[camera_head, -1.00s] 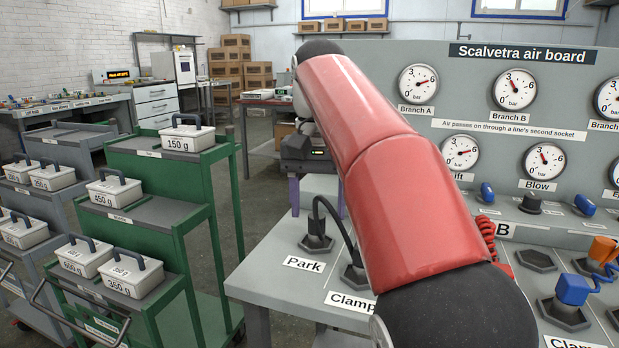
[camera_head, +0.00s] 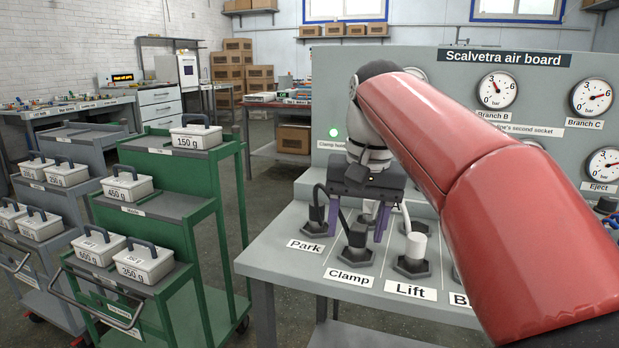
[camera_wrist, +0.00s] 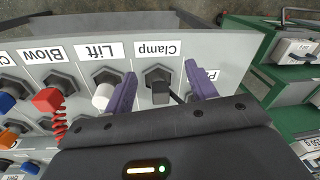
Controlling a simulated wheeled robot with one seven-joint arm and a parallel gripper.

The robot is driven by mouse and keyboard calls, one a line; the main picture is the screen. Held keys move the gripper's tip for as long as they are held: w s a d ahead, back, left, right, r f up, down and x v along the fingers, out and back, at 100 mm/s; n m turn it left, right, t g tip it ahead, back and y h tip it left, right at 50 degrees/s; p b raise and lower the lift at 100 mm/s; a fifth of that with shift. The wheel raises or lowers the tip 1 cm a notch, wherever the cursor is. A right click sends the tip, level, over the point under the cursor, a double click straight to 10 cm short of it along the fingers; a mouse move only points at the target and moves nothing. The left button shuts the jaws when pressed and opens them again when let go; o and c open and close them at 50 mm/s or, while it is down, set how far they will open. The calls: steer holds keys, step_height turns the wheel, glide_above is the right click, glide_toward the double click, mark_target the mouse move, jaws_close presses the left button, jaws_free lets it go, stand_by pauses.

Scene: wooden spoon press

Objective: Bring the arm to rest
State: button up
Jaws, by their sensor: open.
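My gripper (camera_head: 357,228) is open, its two purple fingers spread and pointing down over the left end of the grey bench (camera_head: 285,235). In the wrist view my gripper (camera_wrist: 160,72) has its fingers on either side of the black Clamp plug (camera_wrist: 160,92), with no visible contact. In the head view the Clamp plug (camera_head: 357,234) stands in front of the fingers. The black Park plug (camera_head: 316,214) is to the left and the white Lift plug (camera_head: 415,246) to the right. My red arm reaches in from the right. The fingers' exact height is unclear.
The Scalvetra air board (camera_head: 430,75) with gauges stands behind the bench, partly hidden by my arm. A black hose joins the Park and Clamp plugs. A green cart (camera_head: 185,222) with labelled weights stands left, across a floor gap. A red coiled hose (camera_wrist: 60,125) shows in the wrist view.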

steer(key=s+d+f+t, duration=0.2)
steer(key=s+d+f, duration=0.2)
steer(key=s+f, duration=0.5)
steer(key=s+d+f+n+t+h, duration=0.1)
steer(key=s+d+f, duration=0.3)
steer(key=s+f, duration=0.4)
steer(key=shift+s+f+t, duration=0.35)
steer(key=shift+f+t, duration=0.35)
steer(key=shift+t, duration=0.2)
